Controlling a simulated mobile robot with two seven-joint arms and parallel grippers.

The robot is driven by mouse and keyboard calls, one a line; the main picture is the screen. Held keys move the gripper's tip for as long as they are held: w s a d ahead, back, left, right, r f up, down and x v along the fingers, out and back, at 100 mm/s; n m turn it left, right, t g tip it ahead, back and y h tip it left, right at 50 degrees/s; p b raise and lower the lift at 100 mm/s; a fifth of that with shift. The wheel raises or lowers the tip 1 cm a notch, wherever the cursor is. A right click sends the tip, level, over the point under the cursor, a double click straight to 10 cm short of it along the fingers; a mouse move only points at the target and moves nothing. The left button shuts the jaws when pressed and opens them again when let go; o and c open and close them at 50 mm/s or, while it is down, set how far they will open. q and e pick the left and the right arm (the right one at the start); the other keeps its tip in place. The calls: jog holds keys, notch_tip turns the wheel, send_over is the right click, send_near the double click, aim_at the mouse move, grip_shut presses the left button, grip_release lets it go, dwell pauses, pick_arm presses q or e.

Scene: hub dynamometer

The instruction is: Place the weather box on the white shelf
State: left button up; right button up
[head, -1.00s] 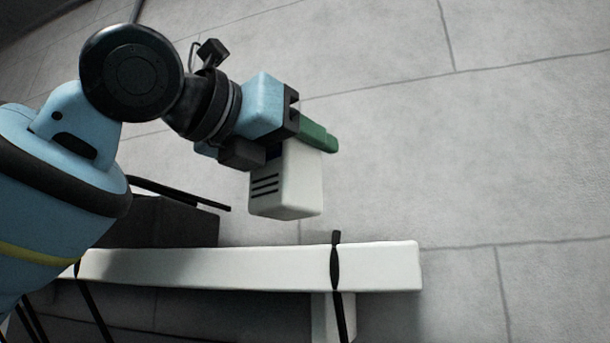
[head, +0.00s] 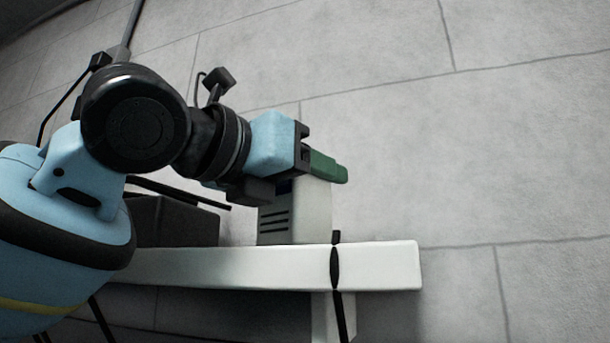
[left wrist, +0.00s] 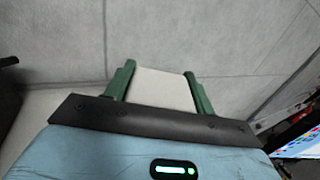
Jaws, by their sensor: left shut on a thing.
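The weather box (head: 294,215) is a white box with dark slots on its side. My left gripper (head: 328,167) has green fingers and is shut on its upper part. In the left wrist view, the box (left wrist: 163,89) sits between the two green fingers of the gripper (left wrist: 160,85). The white shelf (head: 225,266) runs across the lower part of the head view. The box is upright, and its lower edge meets the shelf's front edge in the picture. Whether it touches the shelf top cannot be told, since its underside is hidden. My right gripper is not in view.
A dark box (head: 178,221) is on the shelf left of the weather box. A black strap (head: 335,268) wraps the shelf near its right end. The shelf's right part looks clear. A grey panelled wall (head: 480,150) is behind.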

pick_arm(q)
jog(key=o, duration=1.3)
jog(key=shift+f, duration=0.1)
jog(key=shift+c, duration=0.2)
jog(key=v, duration=1.2)
jog(key=shift+w+a, duration=0.1)
